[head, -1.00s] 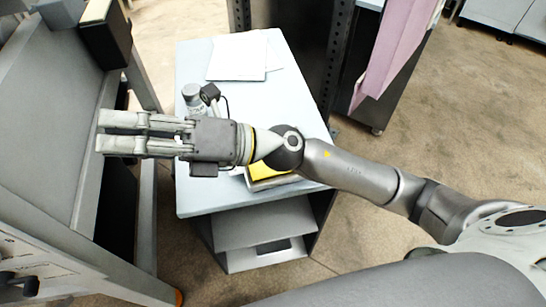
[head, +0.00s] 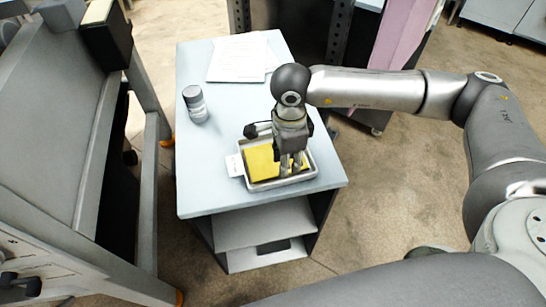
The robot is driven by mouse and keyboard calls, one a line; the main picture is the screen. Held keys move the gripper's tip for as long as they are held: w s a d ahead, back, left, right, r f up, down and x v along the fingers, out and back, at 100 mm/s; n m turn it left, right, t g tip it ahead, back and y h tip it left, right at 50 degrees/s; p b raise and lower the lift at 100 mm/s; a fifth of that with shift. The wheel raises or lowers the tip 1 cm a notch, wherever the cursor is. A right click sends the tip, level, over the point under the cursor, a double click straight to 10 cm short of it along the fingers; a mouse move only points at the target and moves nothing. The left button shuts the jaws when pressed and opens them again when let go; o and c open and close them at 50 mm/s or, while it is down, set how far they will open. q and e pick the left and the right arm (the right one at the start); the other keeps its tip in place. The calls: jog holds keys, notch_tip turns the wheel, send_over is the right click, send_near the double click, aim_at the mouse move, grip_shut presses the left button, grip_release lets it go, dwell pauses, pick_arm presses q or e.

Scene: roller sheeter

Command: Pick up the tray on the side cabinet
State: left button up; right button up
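The tray (head: 271,184) is a shallow grey metal tray on the top of the side cabinet (head: 205,178), near its front right. A flat yellow piece (head: 262,163) lies in it. My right gripper (head: 291,173) points down over the right part of the tray, with its fingertips inside the rim in the picture. Two fingers show close together. I cannot tell whether they touch the tray or the yellow piece, or how far apart they are. The gripper hides part of the tray's back and right side. My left gripper is not in view.
A grey-lidded bottle (head: 194,104) stands on the cabinet's left side. White papers (head: 239,58) lie at the back, and a small white label (head: 234,165) sits left of the tray. A grey machine (head: 55,130) stands to the left. The cabinet top's front left is clear.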

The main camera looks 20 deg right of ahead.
aim_at(285, 180)
notch_tip(285, 180, down, 3)
jog(key=shift+r+p, duration=0.1)
jog(key=shift+p, duration=0.2)
jog(key=shift+f, duration=0.2)
jog(key=f+p, duration=0.1)
jog(key=f, duration=0.1)
jog(key=f+p, duration=0.2)
jog(key=shift+s+a+f, duration=0.1)
jog(key=shift+s+a, duration=0.05)
jog(key=shift+s, duration=0.05)
jog(key=shift+f, duration=0.35)
grip_shut()
jog(key=shift+w+r, duration=0.1)
